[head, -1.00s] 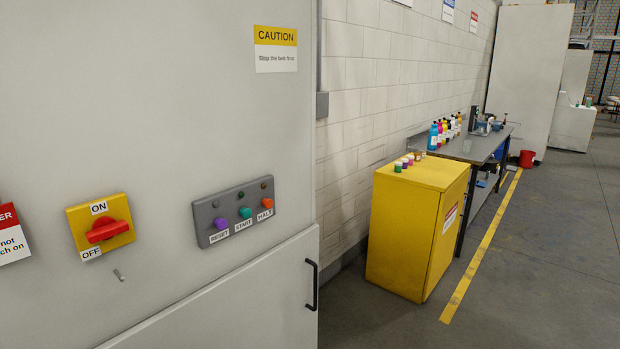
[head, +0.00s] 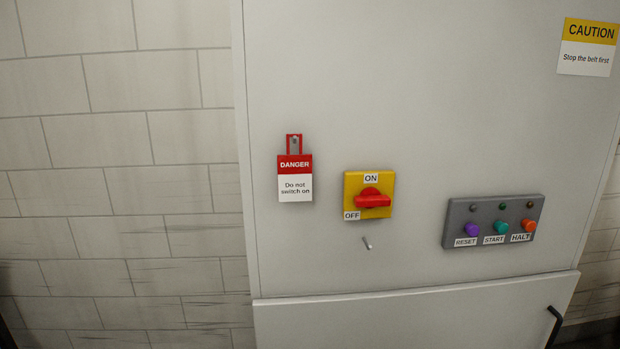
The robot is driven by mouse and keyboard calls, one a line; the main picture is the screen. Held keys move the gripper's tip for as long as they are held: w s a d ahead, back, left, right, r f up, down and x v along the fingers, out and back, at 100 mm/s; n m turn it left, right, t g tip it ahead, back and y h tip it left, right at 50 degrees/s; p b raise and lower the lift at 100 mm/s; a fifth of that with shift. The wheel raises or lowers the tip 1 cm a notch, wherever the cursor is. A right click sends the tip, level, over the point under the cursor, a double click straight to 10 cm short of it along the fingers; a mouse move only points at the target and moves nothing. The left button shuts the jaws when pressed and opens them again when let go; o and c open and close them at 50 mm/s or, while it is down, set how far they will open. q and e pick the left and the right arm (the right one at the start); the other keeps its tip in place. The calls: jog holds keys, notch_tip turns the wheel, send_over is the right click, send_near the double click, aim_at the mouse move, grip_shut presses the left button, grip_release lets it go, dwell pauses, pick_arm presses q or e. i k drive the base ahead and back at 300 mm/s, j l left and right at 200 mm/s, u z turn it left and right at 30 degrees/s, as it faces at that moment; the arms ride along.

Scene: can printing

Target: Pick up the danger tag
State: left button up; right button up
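The danger tag (head: 295,179) hangs on the grey cabinet front, left of the yellow switch. It has a red upper half reading "DANGER" and a white lower half reading "Do not switch on". A red loop at its top hangs on a small peg (head: 294,141). Neither of my grippers shows in the head view.
A yellow isolator (head: 352,188) with a red knob (head: 372,198) sits right of the tag, marked ON and OFF. A bare peg (head: 367,243) sticks out below it. A grey button panel (head: 490,220) is further right. A black handle (head: 554,326) is at the lower right.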

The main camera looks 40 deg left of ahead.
aim_at(294, 172)
jog(key=u, duration=1.25)
